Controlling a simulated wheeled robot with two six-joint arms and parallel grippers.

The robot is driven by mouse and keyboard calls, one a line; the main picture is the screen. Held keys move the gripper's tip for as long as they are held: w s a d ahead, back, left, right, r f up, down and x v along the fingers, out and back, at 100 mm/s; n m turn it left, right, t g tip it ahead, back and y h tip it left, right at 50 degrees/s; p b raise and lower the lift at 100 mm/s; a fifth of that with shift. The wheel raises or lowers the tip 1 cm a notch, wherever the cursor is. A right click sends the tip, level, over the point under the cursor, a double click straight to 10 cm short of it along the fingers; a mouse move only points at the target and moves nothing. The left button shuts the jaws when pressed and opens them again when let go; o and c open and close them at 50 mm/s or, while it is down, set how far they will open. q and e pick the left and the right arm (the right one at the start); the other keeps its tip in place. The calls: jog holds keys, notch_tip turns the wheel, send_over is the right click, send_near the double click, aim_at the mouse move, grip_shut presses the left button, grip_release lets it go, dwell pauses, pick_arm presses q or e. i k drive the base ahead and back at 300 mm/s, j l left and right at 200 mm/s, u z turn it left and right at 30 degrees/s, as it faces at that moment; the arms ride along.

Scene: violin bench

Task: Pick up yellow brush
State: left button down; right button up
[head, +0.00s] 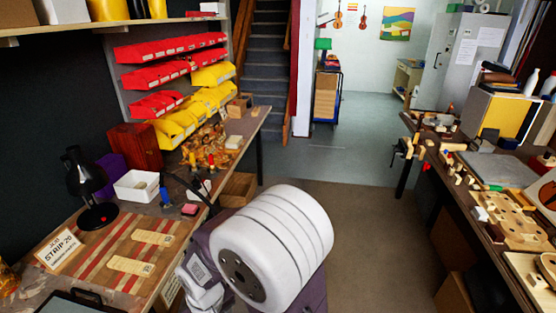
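I cannot make out a yellow brush for certain. A small upright yellow item (193,160) stands on the left bench among tan wooden pieces, and it is too small to identify. A large white part of my arm fills the lower middle and covers part of the left bench's near edge. Neither gripper can be made out. No gripper is seen touching the yellow item.
The left bench holds a white box (137,186), a black lamp (88,185), a striped board (125,250) and a sign (60,250). Red bins (157,48) and yellow bins (205,97) hang above. The right bench (470,215) is crowded with wooden parts. Floor (365,215) between is clear.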

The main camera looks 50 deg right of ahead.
aim_at(192, 155)
jog(key=z, duration=1.05)
